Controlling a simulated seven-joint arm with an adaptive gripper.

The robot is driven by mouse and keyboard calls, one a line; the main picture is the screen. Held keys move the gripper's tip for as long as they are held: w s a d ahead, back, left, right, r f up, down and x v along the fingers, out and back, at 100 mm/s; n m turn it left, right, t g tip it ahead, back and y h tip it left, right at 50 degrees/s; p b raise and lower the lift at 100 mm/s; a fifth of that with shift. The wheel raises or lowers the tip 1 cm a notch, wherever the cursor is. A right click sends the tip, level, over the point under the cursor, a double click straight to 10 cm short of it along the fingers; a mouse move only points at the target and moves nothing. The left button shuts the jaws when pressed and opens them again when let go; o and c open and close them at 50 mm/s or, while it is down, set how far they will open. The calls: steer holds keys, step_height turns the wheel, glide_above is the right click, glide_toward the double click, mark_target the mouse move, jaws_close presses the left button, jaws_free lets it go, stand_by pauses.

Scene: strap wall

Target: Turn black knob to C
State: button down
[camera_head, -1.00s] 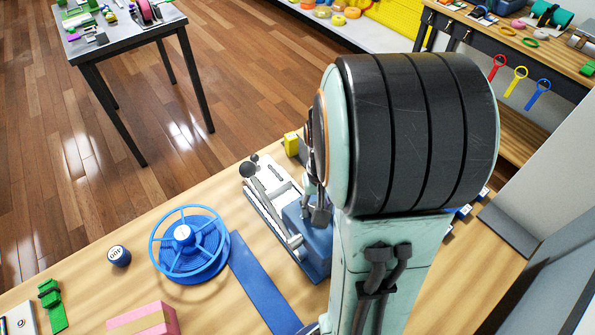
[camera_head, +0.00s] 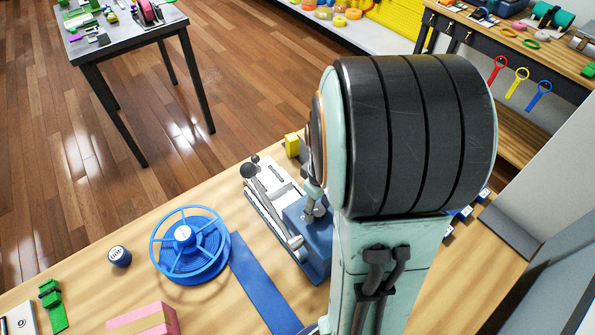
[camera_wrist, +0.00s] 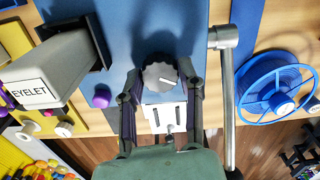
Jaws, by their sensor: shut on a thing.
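The black knob (camera_wrist: 159,77) sits on a blue panel in the upper middle of the wrist view. It has a scalloped rim, and its white pointer line points right and slightly down in that picture. My gripper (camera_wrist: 161,85) is shut on the knob, with one finger on each side. In the head view my gripper (camera_head: 315,207) shows only in part beside my arm, over the blue base (camera_head: 318,262), and the knob is hidden there. I cannot make out a letter C or other dial marks around the knob.
A grey lever bar (camera_wrist: 226,90) stands close right of my gripper in the wrist view, with a blue handwheel (camera_wrist: 275,85) beyond it. A grey box labelled EYELET (camera_wrist: 58,75) and a purple ball (camera_wrist: 101,96) are at left. A blue strip (camera_head: 262,285) crosses the bench.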

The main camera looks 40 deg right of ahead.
mark_target(317, 209)
stand_by(0.3)
steer(key=c, duration=0.7)
jaws_free()
step_height(317, 209, up, 12)
